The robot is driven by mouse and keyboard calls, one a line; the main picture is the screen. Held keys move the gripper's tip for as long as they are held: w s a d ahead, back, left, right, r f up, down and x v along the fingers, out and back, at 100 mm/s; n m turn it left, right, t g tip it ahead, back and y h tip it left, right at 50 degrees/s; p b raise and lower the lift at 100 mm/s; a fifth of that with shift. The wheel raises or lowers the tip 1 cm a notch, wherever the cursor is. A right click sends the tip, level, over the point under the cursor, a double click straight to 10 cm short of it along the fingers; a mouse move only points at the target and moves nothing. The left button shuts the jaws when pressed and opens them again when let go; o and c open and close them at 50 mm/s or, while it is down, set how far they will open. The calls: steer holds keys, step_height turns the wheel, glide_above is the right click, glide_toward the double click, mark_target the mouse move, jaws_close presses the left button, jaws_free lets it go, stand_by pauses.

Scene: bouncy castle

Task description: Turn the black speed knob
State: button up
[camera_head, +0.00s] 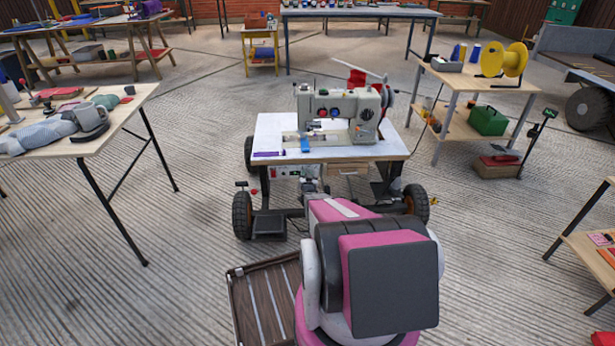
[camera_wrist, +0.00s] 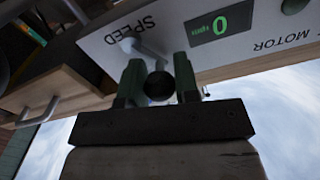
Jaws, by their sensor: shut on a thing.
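The black speed knob (camera_wrist: 159,86) shows in the wrist view, a round black knob below the word SPEED on a pale control panel (camera_wrist: 240,60). My gripper (camera_wrist: 159,84) is at the panel, with one green finger on each side of the knob, shut on it. The panel's display (camera_wrist: 220,23) reads 0 in green. In the head view, the sewing machine (camera_head: 340,112) stands on a wheeled table (camera_head: 390,150). My arm reaches to the front underside of that table and hides the knob and my fingertips there.
A white lever or bracket (camera_wrist: 150,52) sits close to the fingers. A green button (camera_wrist: 293,5) is by the MOTOR label.

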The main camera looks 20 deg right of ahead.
steer(key=shift+w+f, duration=0.1)
steer(key=shift+w, duration=0.4)
steer(key=o, duration=0.9)
steer(key=shift+d, duration=0.25)
steer(key=v, duration=1.2)
steer(key=shift+w+a, duration=0.1)
steer(key=shift+a, duration=0.1)
